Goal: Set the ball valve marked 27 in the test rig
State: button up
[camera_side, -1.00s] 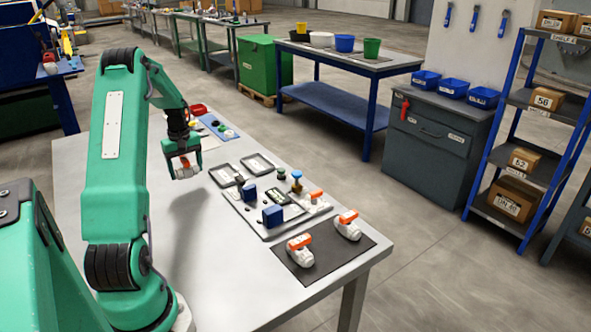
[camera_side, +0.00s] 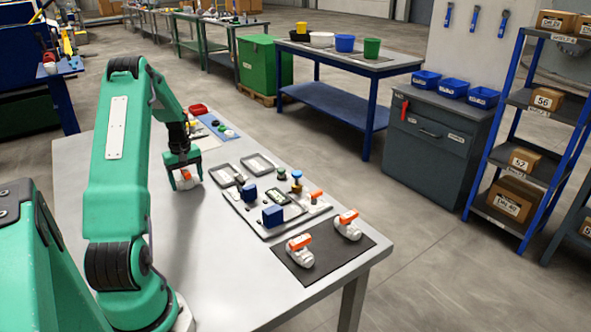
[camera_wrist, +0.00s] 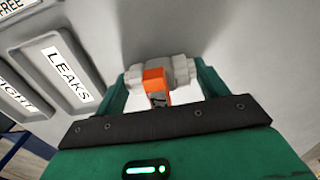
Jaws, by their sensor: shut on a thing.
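My gripper (camera_side: 184,170) is shut on a white ball valve (camera_side: 187,183) with an orange handle, low over the bare left part of the table. In the wrist view the valve (camera_wrist: 180,70) sits between the green fingers (camera_wrist: 160,88), its handle toward the camera. A mark on the handle is too small to read. The test rig (camera_side: 246,211) is a grey plate with blue blocks and a small display, right of my gripper. Another orange-handled valve (camera_side: 313,197) is at its right side. I cannot tell whether the held valve touches the table.
Two more orange-handled valves (camera_side: 300,252) (camera_side: 347,226) lie on a dark mat (camera_side: 330,256) at the table's front right. Grey trays stand between my gripper and the rig; one tray (camera_wrist: 62,72) reads LEAKS. A blue mat (camera_side: 218,128) with small parts lies behind.

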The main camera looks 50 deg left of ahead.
aim_at(185, 171)
jog(key=shift+f, duration=0.1)
jog(key=o, duration=1)
jog(key=shift+o, duration=0.2)
notch_tip(185, 171, up, 12)
jog(key=shift+r, duration=0.15)
dwell(0.4)
